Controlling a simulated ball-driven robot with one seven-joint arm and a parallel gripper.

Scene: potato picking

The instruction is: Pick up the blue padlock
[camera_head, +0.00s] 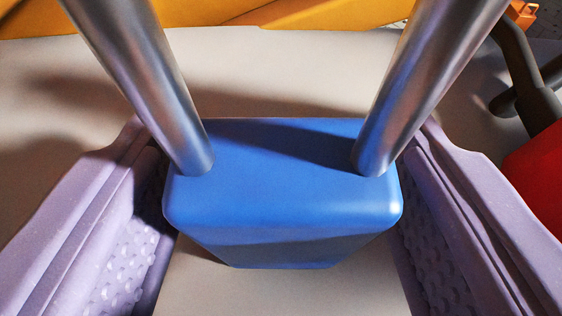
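The blue padlock (290,195) is in the middle of the camera_head view, between the two fingers of my gripper (284,215). Its metal shackle rises toward the camera as two thick silver bars (135,75) that run out of the top of the picture. One light purple finger is on each side of the blue body, with bumpy inner pads facing it. The body's side edges lie right beside the pads and cover parts of them. I cannot tell whether the pads press on it or a small gap remains.
A pale grey surface (60,110) lies under and around the padlock. A yellow-orange object (200,12) spans the back. A red object (540,180) with a dark grey part (518,62) is at the right edge, close to the right finger.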

